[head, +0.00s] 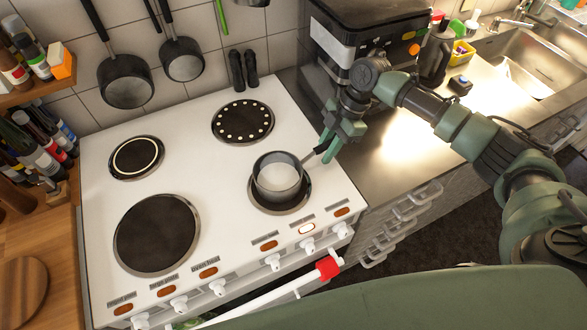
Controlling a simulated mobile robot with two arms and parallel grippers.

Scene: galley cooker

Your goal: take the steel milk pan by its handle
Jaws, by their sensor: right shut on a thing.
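The steel milk pan (279,178) sits upright on the front right hotplate of the white cooker (210,185). Its dark handle (314,154) points up and to the right, over the cooker's right edge. My right gripper (327,147) is at the end of this handle and is shut on it. The fingers hide the handle's tip. My left gripper is not in view.
Other hotplates on the cooker are bare. A black coffee machine (365,45) stands behind my right gripper on the steel worktop (385,160). Two dark pans (126,80) hang on the tiled wall. Knobs (272,262) line the cooker's front, near a red-ended rail (328,268).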

